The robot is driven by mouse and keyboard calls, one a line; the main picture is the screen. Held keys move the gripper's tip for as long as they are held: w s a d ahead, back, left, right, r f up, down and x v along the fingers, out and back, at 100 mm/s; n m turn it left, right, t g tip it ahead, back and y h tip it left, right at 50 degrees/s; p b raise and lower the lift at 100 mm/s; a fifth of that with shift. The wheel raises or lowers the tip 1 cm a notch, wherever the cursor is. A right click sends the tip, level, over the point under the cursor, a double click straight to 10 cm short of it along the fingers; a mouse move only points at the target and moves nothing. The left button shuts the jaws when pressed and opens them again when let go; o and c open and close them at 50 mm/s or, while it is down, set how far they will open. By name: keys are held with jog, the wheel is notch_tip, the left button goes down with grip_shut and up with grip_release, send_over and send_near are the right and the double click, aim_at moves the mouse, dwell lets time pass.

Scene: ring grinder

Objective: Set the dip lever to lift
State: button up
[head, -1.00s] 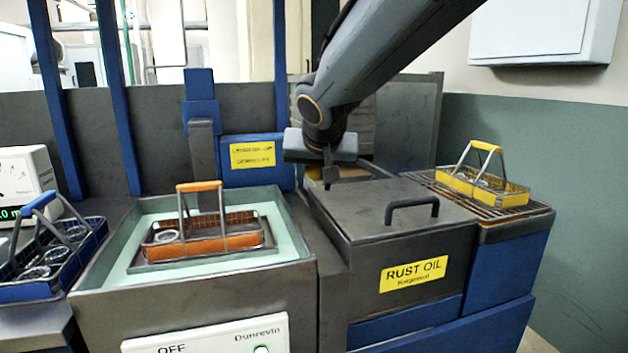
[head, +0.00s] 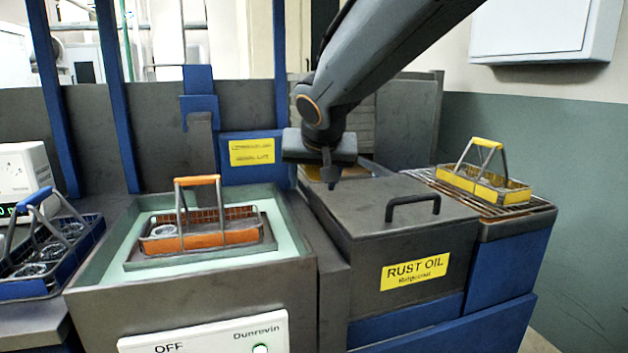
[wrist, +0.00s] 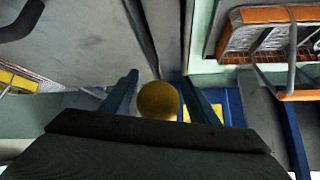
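A yellow-brown ball knob (wrist: 158,100), which looks like the dip lever's end, shows in the wrist view. My gripper (wrist: 160,80) is open, with one finger on each side of the knob and a visible gap on both sides. The lever's shaft is mostly hidden, and its setting cannot be told. In the head view my gripper (head: 330,175) points down behind the rust oil box, and the knob cannot be made out there. A yellow label (head: 252,152) on a blue panel is too blurred to read. The orange basket (head: 212,236) sits on a plate in the green-lined tank (head: 110,265).
The closed rust oil box (head: 365,215) has a raised lid handle (head: 412,203) in front of my gripper. A yellow basket (head: 485,185) stands on a rack at right. A blue basket (head: 50,255) stands at left. A dark upright post (head: 203,150) rises behind the tank.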

aim_at(317, 168)
jog(key=v, duration=0.7)
jog(key=shift+s+r+p, duration=0.25)
jog(key=shift+r+p, duration=0.05)
